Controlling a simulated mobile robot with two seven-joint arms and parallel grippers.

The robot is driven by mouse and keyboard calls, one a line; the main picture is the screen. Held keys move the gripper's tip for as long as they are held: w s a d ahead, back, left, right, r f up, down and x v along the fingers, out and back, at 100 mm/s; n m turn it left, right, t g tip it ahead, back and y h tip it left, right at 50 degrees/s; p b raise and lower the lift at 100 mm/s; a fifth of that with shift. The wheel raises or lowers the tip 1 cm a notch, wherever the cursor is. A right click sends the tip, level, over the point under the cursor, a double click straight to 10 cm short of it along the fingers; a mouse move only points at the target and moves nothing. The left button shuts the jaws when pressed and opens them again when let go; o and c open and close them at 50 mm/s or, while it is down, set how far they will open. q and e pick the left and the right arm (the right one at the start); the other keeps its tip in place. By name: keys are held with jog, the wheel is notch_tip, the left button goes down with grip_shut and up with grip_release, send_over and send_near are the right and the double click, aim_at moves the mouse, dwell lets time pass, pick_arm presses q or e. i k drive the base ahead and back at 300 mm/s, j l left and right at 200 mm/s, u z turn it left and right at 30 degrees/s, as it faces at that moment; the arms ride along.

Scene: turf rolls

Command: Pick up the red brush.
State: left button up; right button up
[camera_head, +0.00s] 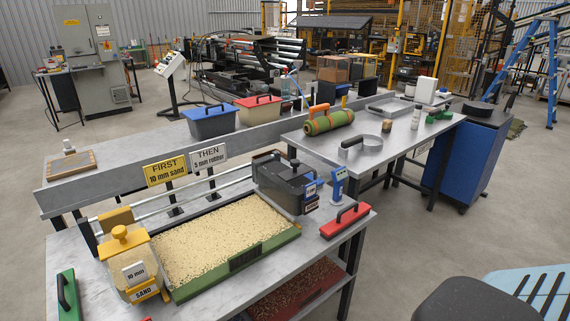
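The red brush (345,220) appears to be the long red block with a black arched handle on top. It lies near the right end of the front metal table (215,292), by the table's right edge. It lies flat with its handle up, and nothing covers it. Neither of my grippers is in view, so I cannot see what they hold.
A green tray of sand (225,240) lies left of the brush. A dark hopper box (287,184) and a small blue display stand (339,186) stand behind it. A sand jar (130,262) and a green handled block (68,293) are farther left.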

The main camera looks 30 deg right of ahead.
aim_at(348, 216)
jog(key=z, duration=1.6)
